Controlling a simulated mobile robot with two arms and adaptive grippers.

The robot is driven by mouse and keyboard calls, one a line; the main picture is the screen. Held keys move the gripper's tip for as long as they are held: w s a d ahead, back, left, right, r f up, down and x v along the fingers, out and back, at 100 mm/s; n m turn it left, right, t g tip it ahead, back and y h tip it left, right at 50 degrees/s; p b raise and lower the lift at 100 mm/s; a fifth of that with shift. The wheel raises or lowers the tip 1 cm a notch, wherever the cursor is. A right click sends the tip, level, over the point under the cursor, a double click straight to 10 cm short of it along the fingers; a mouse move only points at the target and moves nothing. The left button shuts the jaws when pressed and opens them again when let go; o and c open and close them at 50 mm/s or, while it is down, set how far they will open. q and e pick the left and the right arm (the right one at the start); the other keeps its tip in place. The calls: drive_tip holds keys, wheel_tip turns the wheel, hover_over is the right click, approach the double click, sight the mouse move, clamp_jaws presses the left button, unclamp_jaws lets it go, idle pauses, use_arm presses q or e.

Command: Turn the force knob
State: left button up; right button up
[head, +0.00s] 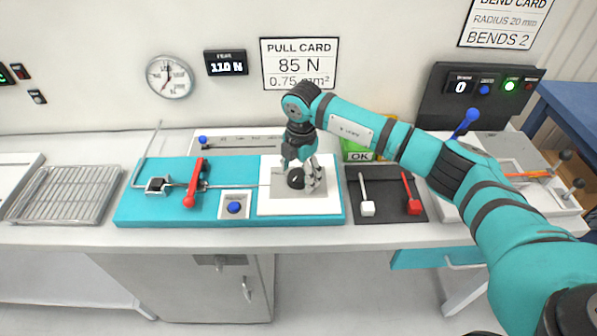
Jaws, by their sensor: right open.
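The black round force knob (295,179) stands on a grey plate on a white panel (270,203) of the teal board (131,206). My right gripper (304,184) points down at the knob, with its fingers apart around or just beside it. The fingers partly hide the knob, so I cannot tell whether they touch it. A display (226,62) on the wall reads 110 N. The pull card (299,64) beside it reads 85 N. My left gripper is not in view.
Left of the knob are a red-handled lever (196,182) and a blue button (233,208). To the right, a dark tray (387,211) holds a white and a red tool. A green OK box (357,151) stands behind. A wire rack (67,196) sits far left.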

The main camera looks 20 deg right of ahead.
sight(300, 176)
wheel_tip(300, 176, up, 12)
drive_tip(key=shift+s+d, duration=0.15)
drive_tip(key=shift+s, duration=0.15)
idle(0.4)
